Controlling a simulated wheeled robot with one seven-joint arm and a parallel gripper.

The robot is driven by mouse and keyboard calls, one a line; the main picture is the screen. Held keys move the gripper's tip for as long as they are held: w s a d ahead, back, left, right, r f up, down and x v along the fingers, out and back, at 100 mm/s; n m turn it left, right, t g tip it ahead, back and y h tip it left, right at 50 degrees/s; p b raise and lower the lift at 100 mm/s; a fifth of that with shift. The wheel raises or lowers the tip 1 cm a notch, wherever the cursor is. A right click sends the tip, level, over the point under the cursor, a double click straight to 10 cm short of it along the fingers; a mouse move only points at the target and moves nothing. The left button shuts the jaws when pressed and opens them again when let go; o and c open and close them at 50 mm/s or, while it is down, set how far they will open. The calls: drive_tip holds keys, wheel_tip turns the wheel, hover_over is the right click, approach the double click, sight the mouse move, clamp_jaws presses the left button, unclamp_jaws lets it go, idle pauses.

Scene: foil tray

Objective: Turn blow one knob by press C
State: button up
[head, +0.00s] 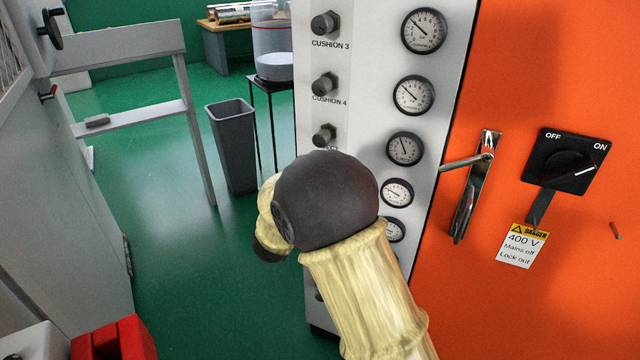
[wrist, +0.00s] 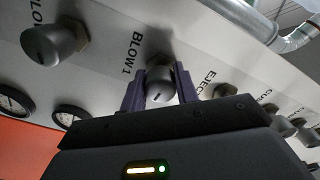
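The blow one knob (wrist: 160,84) is a grey round knob with a dark slot, on the white panel (head: 358,75). The BLOW 1 label (wrist: 132,52) is beside it in the wrist view. My gripper (wrist: 161,88) has one purple finger on each side of this knob. The fingers look close against its sides, with no clear gap. In the head view my dark wrist and pale arm cover this part of the panel, so the knob and the fingers are hidden there.
Neighbouring knobs are close on both sides: one left (wrist: 55,44) and the eject knob (wrist: 226,91) right. Gauges (head: 405,148) line the panel. The orange cabinet (head: 560,90) has a handle (head: 475,185) and an off/on switch (head: 567,163). A grey bin (head: 233,145) stands left.

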drive_tip(key=o, duration=0.4)
drive_tip(key=p+v, duration=0.1)
drive_tip(key=v, duration=1.6)
drive_tip(key=shift+s+p, duration=0.2)
drive_tip(key=shift+p, duration=0.2)
drive_tip(key=shift+a, duration=0.1)
idle(1.2)
